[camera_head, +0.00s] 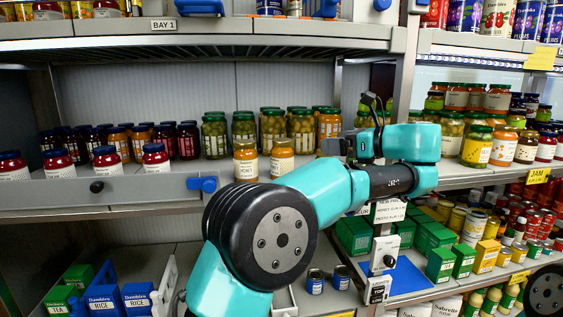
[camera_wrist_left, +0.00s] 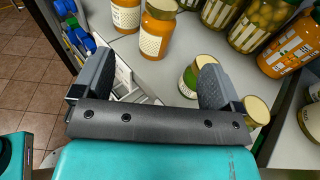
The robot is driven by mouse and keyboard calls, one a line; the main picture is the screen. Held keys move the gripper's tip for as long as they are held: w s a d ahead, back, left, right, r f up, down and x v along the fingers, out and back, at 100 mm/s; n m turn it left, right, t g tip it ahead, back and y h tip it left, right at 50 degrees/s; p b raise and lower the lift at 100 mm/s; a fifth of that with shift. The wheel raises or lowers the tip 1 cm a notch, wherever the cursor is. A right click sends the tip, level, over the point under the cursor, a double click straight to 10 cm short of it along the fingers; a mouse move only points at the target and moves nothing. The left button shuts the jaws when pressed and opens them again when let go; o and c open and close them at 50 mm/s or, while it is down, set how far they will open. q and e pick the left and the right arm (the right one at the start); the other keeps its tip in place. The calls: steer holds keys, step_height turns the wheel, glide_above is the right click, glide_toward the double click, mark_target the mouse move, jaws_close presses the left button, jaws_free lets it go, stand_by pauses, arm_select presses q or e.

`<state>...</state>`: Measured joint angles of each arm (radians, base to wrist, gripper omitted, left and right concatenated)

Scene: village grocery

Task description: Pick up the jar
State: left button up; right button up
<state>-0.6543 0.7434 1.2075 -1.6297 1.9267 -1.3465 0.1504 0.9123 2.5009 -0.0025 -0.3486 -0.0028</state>
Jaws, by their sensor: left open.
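Two orange jars with gold lids and pale labels, a left one (camera_head: 245,160) and a right one (camera_head: 282,158), stand upright at the front of the middle shelf. Two such jars also show at the top of the left wrist view, one at the centre (camera_wrist_left: 158,30) and one further left (camera_wrist_left: 125,14). Which jar is meant cannot be told. My left gripper (camera_head: 330,148) is just right of the pair in the head view. In the left wrist view its fingers (camera_wrist_left: 155,82) are apart, with nothing held between them. My right gripper is not in view.
Several green-lidded jars (camera_head: 301,133) stand behind, and red jars (camera_head: 155,157) to the left. A front rail (camera_head: 130,188) edges the shelf. The upper shelf (camera_head: 200,30) hangs above.

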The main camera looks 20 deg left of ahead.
mark_target(290, 141)
arm_select(q)
steer(key=x, duration=1.1)
steer(key=shift+w+a, duration=0.15)
steer(key=shift+a, duration=0.15)
steer(key=shift+x, duration=2.6)
steer(key=shift+w+r, duration=0.2)
steer(key=shift+d, duration=0.1)
steer(key=shift+c, duration=0.4)
jaws_close()
